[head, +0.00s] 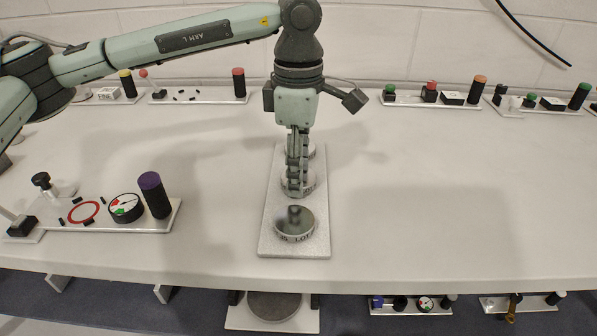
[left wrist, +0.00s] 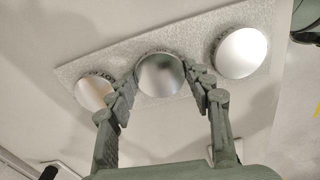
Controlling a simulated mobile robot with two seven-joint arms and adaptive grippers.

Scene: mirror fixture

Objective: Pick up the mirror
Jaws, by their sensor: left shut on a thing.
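Three round mirror discs with silvery tops stand in a row on a speckled pale plate (head: 268,243) in the head view. The near disc (head: 295,221) is fully visible, while the far disc (head: 309,151) is partly hidden by my left gripper (head: 297,186). The middle mirror (head: 310,181) is between the fingers of the left gripper, which points down and is shut on it. In the left wrist view, the fingertips touch opposite sides of the middle mirror (left wrist: 159,75). I cannot tell any gap between it and the plate. My right gripper is not in view.
A plate with a purple cylinder (head: 154,194) and a round dial (head: 125,207) stands at the left. More fixture plates line the wall, with a red-topped cylinder (head: 239,83) and an orange-topped one (head: 478,89).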

